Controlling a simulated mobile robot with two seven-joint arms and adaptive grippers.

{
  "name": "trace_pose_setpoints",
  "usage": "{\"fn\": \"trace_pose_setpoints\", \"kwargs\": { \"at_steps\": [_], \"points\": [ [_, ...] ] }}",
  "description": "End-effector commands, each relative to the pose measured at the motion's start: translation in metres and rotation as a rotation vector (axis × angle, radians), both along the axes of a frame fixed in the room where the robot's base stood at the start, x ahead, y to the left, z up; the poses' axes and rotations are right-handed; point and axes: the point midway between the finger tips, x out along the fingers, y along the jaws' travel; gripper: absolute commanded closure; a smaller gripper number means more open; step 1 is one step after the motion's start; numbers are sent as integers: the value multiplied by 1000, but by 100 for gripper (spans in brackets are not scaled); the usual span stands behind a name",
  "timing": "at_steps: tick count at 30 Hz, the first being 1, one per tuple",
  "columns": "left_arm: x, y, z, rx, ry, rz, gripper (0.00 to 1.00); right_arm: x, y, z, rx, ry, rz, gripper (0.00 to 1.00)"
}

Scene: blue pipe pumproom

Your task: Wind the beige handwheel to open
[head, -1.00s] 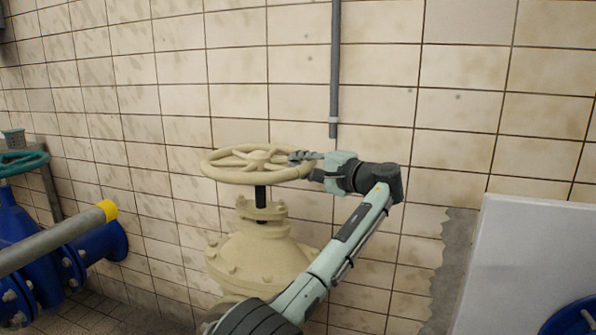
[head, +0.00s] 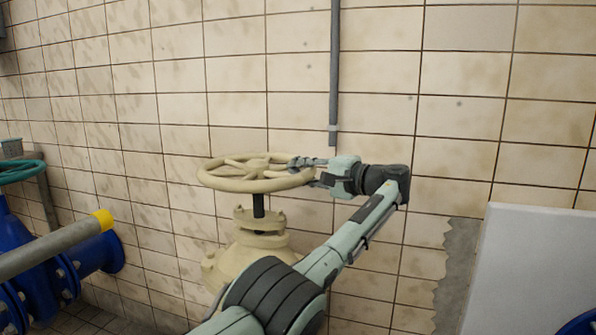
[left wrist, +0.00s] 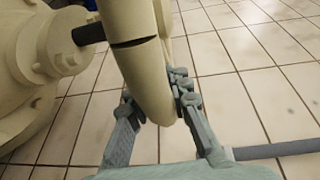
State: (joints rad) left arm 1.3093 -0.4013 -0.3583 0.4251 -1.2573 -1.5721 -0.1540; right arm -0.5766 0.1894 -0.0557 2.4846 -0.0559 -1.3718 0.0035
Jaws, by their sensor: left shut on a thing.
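The beige handwheel (head: 232,185) lies level on top of a dark stem above the beige valve body (head: 236,262), left of the middle in the head view. My left gripper (head: 308,164) is at the right side of its rim, its fingers shut on the rim. In the left wrist view the rim (left wrist: 148,92) passes between the two fingers of the gripper (left wrist: 155,100), and the stem and valve body show at the left. My left forearm hides the lower part of the valve in the head view. My right gripper is not in view.
A tiled wall stands close behind the handwheel, with a grey vertical pipe (head: 334,75) on it. Blue pipework (head: 98,252) with a teal handwheel (head: 18,171) and a grey, yellow-ended bar (head: 60,243) is at left. A pale panel (head: 530,265) stands at lower right.

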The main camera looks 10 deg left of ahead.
Motion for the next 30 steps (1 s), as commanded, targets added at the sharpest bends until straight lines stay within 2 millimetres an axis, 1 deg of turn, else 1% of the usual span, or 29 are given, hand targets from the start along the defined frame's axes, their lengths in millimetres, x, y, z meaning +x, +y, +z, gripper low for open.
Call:
{"fn": "trace_pose_setpoints", "kwargs": {
  "at_steps": [1, 2, 8, 16, 19, 30],
  "points": [
    [0, 1, -1, -1, 3, 3, 100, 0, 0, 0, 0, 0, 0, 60],
    [0, 1, -1, -1, 3, 3, 83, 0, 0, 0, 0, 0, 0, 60],
    [0, 1, -1, -1, 3, 2, 58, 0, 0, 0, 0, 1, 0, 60],
    [0, 1, -1, 0, 1, 1, 57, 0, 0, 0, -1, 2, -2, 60],
    [-2, -3, 0, 0, 0, 0, 57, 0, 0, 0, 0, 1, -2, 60],
    [-26, -45, 4, 4, -1, 1, 57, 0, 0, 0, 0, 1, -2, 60]
  ]
}}
